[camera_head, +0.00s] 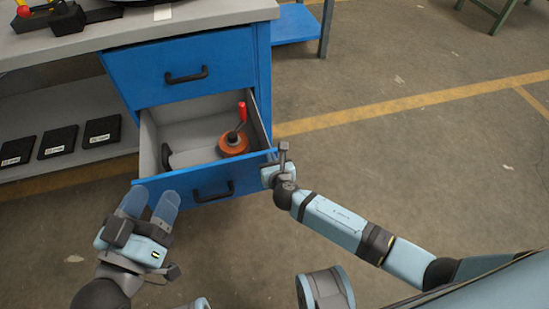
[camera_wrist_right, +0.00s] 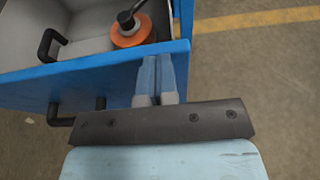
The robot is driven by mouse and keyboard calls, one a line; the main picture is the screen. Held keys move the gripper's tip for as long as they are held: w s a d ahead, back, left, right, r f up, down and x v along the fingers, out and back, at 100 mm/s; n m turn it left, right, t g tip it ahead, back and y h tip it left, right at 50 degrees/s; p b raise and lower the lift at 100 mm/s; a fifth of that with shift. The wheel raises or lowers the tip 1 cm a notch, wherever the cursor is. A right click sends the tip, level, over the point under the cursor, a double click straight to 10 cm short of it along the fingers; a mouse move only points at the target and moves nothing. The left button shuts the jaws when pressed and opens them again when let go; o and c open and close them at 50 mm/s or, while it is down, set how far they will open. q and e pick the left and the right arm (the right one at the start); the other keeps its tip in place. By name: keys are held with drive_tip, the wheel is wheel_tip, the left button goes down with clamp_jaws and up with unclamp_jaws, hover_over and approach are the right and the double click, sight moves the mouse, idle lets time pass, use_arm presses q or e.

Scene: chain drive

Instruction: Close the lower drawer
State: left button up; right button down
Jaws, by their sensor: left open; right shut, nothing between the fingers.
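The lower drawer (camera_head: 205,184) of the blue cabinet is pulled open, and its black handle (camera_head: 213,191) is on the front panel. Inside lie an orange round tool with a red handle (camera_head: 234,143) and a dark part at the left. My right gripper (camera_head: 270,165) is shut and empty at the right end of the drawer front. In the right wrist view, its fingertips (camera_wrist_right: 158,75) are at the drawer's front panel (camera_wrist_right: 90,75); I cannot tell whether they touch it. My left gripper (camera_head: 150,200) is open and empty, in front of the panel's left end.
The upper drawer (camera_head: 182,70) is shut. The grey worktop (camera_head: 200,20) above holds several items at the left. Several black boxes (camera_head: 58,141) lie on the low shelf to the left.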

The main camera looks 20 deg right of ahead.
use_arm(q)
drive_tip(key=shift+s+f, duration=0.2)
